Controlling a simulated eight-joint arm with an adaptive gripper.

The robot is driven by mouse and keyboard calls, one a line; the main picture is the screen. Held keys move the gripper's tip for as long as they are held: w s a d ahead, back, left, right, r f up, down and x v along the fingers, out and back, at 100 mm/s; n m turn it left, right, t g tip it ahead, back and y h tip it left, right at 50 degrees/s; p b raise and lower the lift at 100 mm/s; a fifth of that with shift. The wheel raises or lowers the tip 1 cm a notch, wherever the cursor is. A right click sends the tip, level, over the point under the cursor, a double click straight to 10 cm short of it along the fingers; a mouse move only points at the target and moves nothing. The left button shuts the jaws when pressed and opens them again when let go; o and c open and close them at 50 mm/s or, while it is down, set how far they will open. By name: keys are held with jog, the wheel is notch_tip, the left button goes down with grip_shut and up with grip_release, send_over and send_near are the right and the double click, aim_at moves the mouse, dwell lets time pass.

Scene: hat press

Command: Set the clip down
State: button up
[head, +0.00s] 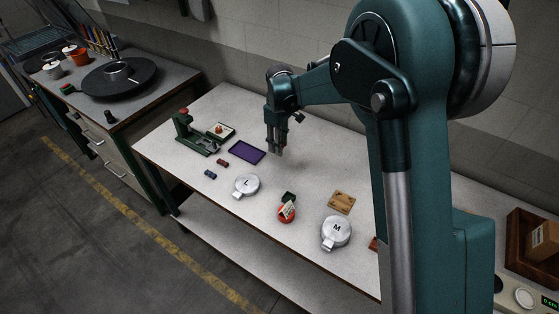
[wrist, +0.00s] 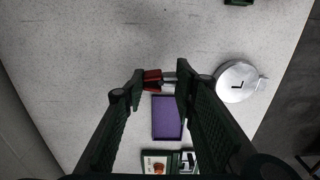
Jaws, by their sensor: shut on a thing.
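My gripper (head: 277,151) hangs over the work table, to the right of a flat purple tray or mat (head: 247,152). In the wrist view my gripper (wrist: 161,82) has its fingertips closed on a small clip (wrist: 152,77) with a red part and a grey metal part. The clip is too small to make out in the head view.
A round metal piece marked L (head: 246,184) and another marked M (head: 336,231) lie nearer the front. Small red (head: 222,162) and blue (head: 210,174) pieces lie left of the mat. A green press (head: 196,137) stands farther left. The table behind my gripper is clear.

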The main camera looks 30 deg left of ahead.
send_over(280, 164)
jog(key=shift+f, duration=2.2)
jog(key=shift+a+f, duration=0.1)
jog(key=shift+f, duration=1.8)
jog(key=shift+f+b, duration=0.15)
jog(key=shift+b, duration=0.2)
jog(key=o, duration=0.4)
jog(key=shift+c, duration=0.2)
jog(key=o, duration=0.5)
jog(key=shift+c, duration=0.2)
notch_tip(280, 164, up, 12)
jog(key=shift+r+p, duration=0.15)
jog(key=shift+p, duration=0.3)
